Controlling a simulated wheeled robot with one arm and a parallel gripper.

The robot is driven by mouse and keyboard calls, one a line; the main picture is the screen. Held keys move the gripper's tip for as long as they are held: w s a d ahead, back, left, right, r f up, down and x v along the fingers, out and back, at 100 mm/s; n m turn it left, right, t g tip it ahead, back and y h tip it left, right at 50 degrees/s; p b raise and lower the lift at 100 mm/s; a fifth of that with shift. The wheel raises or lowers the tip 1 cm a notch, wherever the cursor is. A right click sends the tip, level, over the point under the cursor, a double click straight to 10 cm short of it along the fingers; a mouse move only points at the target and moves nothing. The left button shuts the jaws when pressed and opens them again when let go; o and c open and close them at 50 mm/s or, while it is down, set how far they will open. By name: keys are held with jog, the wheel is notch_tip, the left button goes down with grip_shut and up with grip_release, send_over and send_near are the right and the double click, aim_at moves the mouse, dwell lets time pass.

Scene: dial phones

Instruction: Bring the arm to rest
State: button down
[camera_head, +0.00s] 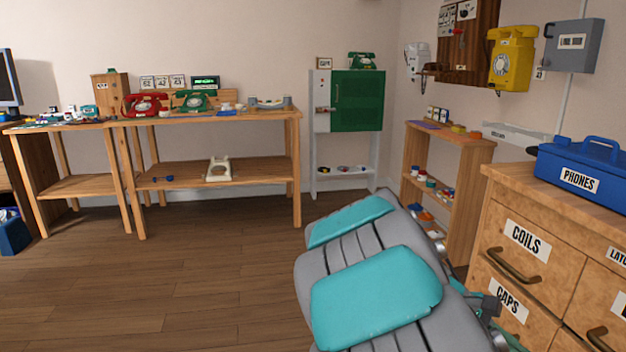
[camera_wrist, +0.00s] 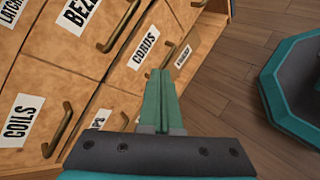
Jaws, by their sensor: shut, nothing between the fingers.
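My gripper (camera_wrist: 160,85) points away from the wrist camera with its two teal fingers pressed together and nothing between them. In the wrist view it is in front of the wooden drawer cabinet (camera_wrist: 75,70), near the drawer labelled CORDS (camera_wrist: 146,47); I cannot tell whether it touches anything. In the head view my grey and teal arm reaches from the middle down to the lower right, beside the same cabinet (camera_head: 533,215). The fingers are not clearly seen there.
A blue PHONES box (camera_head: 585,172) stands on the cabinet. A low wooden shelf (camera_head: 450,150) and a green-doored cabinet (camera_head: 357,100) are behind my arm. A workbench with phones (camera_head: 215,116) stands at the back left. The wooden floor (camera_head: 180,280) at left is clear.

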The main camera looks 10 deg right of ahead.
jog(key=s+a+f+m+t+y+p, duration=0.1)
jog(key=s+a+y, duration=0.4)
jog(key=a, duration=0.8)
jog(key=s+a+f+m+t+y+p, duration=0.1)
jog(key=s+a+m+t+y, duration=0.1)
jog(key=s+a+y, duration=0.3)
jog(key=s+a+m, duration=0.1)
jog(key=s+a, duration=0.3)
jog(key=a, duration=0.4)
jog(key=shift+s+a+f, duration=0.15)
jog(key=shift+s+a, duration=0.05)
jog(key=shift+s, duration=0.15)
jog(key=shift+d, duration=0.15)
